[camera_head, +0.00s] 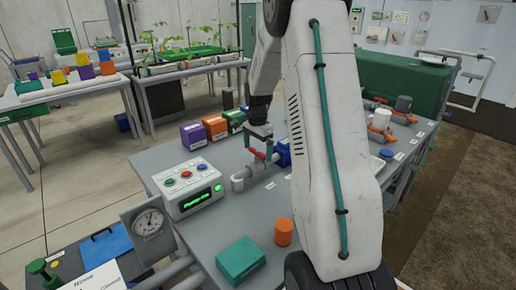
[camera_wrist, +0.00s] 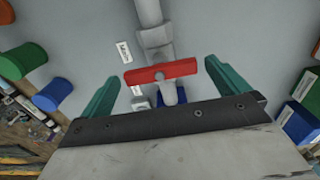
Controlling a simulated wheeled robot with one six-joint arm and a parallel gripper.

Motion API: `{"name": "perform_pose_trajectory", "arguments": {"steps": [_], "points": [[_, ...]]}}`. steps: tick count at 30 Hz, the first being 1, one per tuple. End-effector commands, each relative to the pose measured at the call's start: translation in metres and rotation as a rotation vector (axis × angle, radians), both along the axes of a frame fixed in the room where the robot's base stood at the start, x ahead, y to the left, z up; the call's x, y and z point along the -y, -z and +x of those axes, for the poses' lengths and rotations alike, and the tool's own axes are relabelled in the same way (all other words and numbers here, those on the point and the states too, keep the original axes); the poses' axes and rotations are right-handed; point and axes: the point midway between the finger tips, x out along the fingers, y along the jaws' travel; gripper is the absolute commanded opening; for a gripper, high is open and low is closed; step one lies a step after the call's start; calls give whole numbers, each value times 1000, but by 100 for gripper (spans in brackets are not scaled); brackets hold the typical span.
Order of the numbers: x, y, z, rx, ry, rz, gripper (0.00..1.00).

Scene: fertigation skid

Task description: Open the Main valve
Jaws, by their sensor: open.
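The valve's red handle (camera_wrist: 160,72) lies crosswise over a grey pipe (camera_wrist: 149,12) in the wrist view, next to a small white label reading "Main" (camera_wrist: 125,51). In the head view the red handle (camera_head: 257,154) sits above the pipe on the grey bench. My gripper (camera_head: 259,147) is above the handle, pointing down. In the wrist view my gripper (camera_wrist: 160,73) is open, with one teal finger off each end of the handle. Gaps show on both sides, and neither finger appears to touch it. My arm hides part of the bench and pipework to the right.
A control box (camera_head: 188,187) with a lit green display stands left of the valve, with a gauge (camera_head: 149,223) nearby. Purple, orange and green boxes stand behind. A teal box (camera_head: 240,260) and an orange cylinder (camera_head: 283,232) are in front. Orange-handled valves (camera_head: 380,128) lie to the right.

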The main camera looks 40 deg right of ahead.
Motion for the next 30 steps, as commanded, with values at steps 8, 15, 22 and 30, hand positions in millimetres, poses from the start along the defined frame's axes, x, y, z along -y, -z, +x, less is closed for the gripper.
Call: {"name": "perform_pose_trajectory", "arguments": {"steps": [8, 15, 22, 30], "points": [[0, 0, 0, 0, 1, 0, 59], [2, -1, 0, 0, -14, -1, 59], [1, -1, 0, 1, -105, -1, 59], [1, -1, 0, 1, -326, -1, 59]]}}
